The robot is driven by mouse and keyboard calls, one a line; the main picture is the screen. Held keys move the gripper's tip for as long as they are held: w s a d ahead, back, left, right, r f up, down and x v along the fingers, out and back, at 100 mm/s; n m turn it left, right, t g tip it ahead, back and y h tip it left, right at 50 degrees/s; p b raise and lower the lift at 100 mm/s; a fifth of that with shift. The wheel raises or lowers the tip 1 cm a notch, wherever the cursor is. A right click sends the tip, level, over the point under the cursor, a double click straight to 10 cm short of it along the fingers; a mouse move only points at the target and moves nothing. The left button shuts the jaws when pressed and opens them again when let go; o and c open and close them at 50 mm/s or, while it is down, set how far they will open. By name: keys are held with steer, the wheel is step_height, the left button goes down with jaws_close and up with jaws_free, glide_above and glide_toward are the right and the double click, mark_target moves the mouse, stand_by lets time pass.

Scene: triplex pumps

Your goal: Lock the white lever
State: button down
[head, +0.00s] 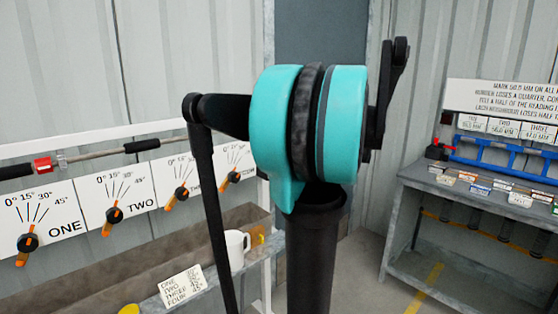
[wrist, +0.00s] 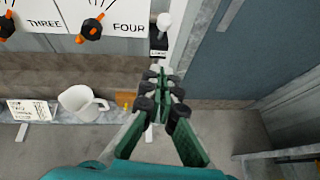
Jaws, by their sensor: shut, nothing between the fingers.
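A small white lever (wrist: 163,22) with a rounded knob shows at the top middle of the wrist view, just right of the FOUR panel. It stands roughly upright in the picture on a dark mount, with a small label (wrist: 158,54) below it whose print is too small to read surely. My gripper (wrist: 164,80) has green fingers and is shut and empty. Its tips are below the lever in the wrist view and apart from it. In the head view my arm fills the middle, and neither the lever nor my gripper can be made out.
Dial panels ONE to FOUR (head: 125,208) with orange pointers line the wall at left. Below them a ledge holds a white mug (head: 237,248), also in the wrist view (wrist: 80,103), and a card (head: 181,288). A grey bench (head: 470,185) with a blue rack stands right.

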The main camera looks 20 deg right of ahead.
steer(key=w+r+x, duration=0.1)
steer(key=r+x, duration=0.1)
steer(key=x, duration=1.1)
steer(key=shift+r, duration=0.25)
steer(key=shift+w, duration=0.15)
